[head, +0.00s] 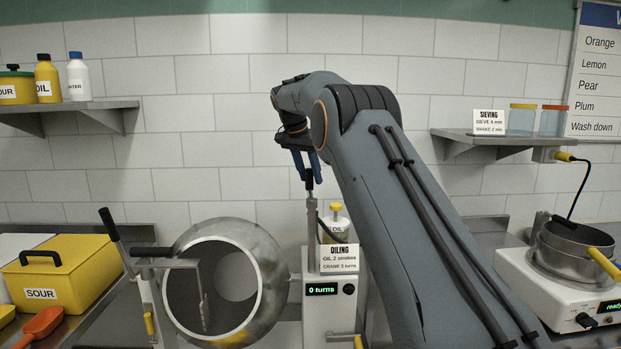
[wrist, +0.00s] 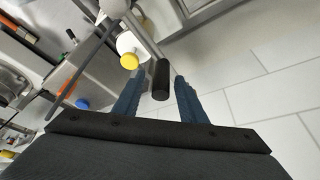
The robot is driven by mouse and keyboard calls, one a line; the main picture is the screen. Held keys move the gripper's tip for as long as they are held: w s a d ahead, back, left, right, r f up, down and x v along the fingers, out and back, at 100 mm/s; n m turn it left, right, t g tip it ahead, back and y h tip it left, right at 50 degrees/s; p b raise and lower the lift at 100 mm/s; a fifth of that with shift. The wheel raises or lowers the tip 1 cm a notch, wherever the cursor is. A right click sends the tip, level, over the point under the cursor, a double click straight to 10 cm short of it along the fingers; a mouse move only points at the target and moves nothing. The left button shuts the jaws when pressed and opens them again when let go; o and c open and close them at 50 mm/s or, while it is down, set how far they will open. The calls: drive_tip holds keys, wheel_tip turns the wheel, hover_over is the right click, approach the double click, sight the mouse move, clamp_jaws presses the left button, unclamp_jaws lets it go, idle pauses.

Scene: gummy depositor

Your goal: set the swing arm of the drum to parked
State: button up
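The steel drum (head: 270,275) stands at lower centre in the head view, its round mouth facing me. A grey swing arm (head: 183,263) with a black grip (head: 152,252) reaches across the upper left of the mouth, and a thin rod hangs from it in front of the opening. My gripper (head: 308,178) is up and right of the drum, away from the swing arm. Its blue fingers are apart over an upright rod with a black handle (head: 309,180). In the wrist view the black handle (wrist: 160,80) shows between the fingertips, with gaps at both sides.
A control box (head: 345,305) reading "0 turns" is right of the drum, with a yellow-capped oil bottle (head: 335,222) behind. A black-handled lever (head: 110,225) rises left of the drum. A yellow sour bin (head: 62,270) is at left; a sieve machine (head: 570,250) at right.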

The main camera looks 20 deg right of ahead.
drive_tip(key=b+v, duration=0.1)
drive_tip(key=v, duration=0.6)
drive_tip(key=shift+d+b, duration=0.1)
drive_tip(key=shift+b, duration=0.25)
